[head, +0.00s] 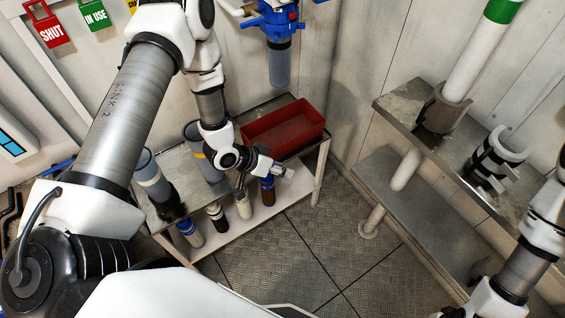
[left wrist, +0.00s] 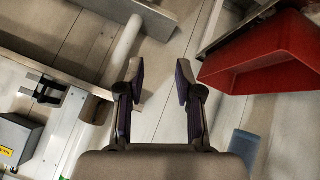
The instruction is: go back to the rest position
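My left gripper (head: 276,171) reaches over the front edge of the low bench (head: 167,208) in the head view, just in front of the red bin (head: 285,129). In the left wrist view my left gripper (left wrist: 159,77) has its two fingers apart with nothing between them. The red bin (left wrist: 265,52) shows to the right of the fingers there, apart from them. My right arm comes in at the lower right of the head view; I see no right gripper there.
Grey cylinders (head: 198,150) stand on the bench, and several bottles (head: 268,190) on its lower shelf. A blue filter housing (head: 279,62) hangs on the wall above. At right a metal shelf (head: 405,100) carries a white pipe (head: 468,65) and a clamp (head: 497,158). The floor (head: 300,250) between is clear.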

